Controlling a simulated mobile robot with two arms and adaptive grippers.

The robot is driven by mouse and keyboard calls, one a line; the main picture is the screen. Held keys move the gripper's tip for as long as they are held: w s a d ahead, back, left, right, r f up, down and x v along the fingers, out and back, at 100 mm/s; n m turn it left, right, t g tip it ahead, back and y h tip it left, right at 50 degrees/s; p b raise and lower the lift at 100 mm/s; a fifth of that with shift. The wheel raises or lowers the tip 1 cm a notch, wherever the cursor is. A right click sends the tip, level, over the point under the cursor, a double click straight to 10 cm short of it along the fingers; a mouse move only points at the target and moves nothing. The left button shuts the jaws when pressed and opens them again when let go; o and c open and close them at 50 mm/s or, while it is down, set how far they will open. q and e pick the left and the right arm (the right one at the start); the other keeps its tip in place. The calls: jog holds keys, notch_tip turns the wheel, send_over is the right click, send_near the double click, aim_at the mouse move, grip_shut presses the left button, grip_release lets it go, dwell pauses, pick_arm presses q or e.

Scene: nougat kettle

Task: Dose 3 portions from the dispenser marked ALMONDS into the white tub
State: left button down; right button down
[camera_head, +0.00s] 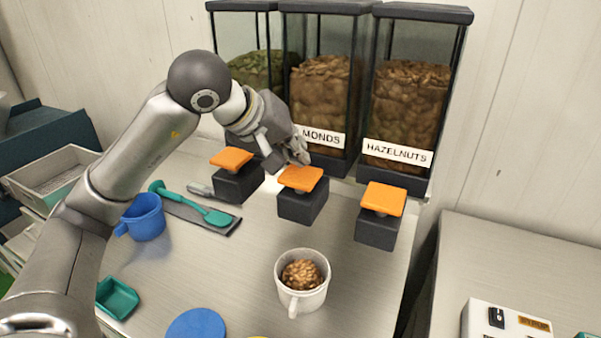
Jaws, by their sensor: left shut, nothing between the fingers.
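The dispenser marked ALMONDS (322,107) is the middle one of three; my gripper covers the start of its label. It holds brown nuts. Its orange press plate (301,178) sits on a black block in front. My left gripper (303,160) is shut and empty, with its fingertips at the back edge of that plate; I cannot tell if they touch it. The white tub (313,298), with a handle, stands upright on the steel table in front of the dispensers, holding brown nuts (302,274). My right gripper is not in view.
The HAZELNUTS dispenser (408,110) stands at right, a green-filled one (262,70) at left, each with an orange plate. A blue jug (145,218), teal spatula (215,216), teal scoop (118,297) and blue disc (197,325) are left of the tub. A gap separates the right-hand table (520,262).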

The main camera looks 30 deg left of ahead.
aim_at(296, 172)
pick_arm(q)
jog(key=shift+f+b, duration=0.4)
jog(key=shift+f+b, duration=1)
jog(key=shift+f, duration=0.1)
dwell(1.1)
dwell(0.3)
jog(key=shift+r+p, duration=1.2)
jog(key=shift+r, duration=0.25)
jog(key=shift+r, duration=0.15)
notch_tip(296, 172, up, 5)
jog(key=p, duration=0.4)
